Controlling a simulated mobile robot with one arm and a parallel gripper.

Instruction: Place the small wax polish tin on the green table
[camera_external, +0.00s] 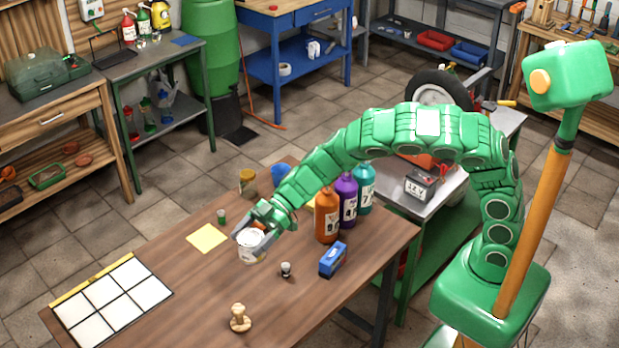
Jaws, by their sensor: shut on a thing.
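My gripper (254,240) is shut on a small white, round tin (250,251) with a label I cannot read. It holds the tin upright at the brown wooden table; I cannot tell if the tin touches the top. A gold-coloured jar (247,182) stands at that table's far edge, and I cannot tell what it holds. A table with green legs and a grey top (150,58) stands at the back left. A metal-topped bench with a green lower frame (400,201) stands to the right of the brown table.
The brown table (190,290) carries orange, purple and teal bottles (327,215), a blue box (333,259), a wooden knob (240,318), a yellow sheet (207,238) and a white tile panel (110,302). Several bottles (143,22) stand on the green-legged table. Tiled floor lies between the tables.

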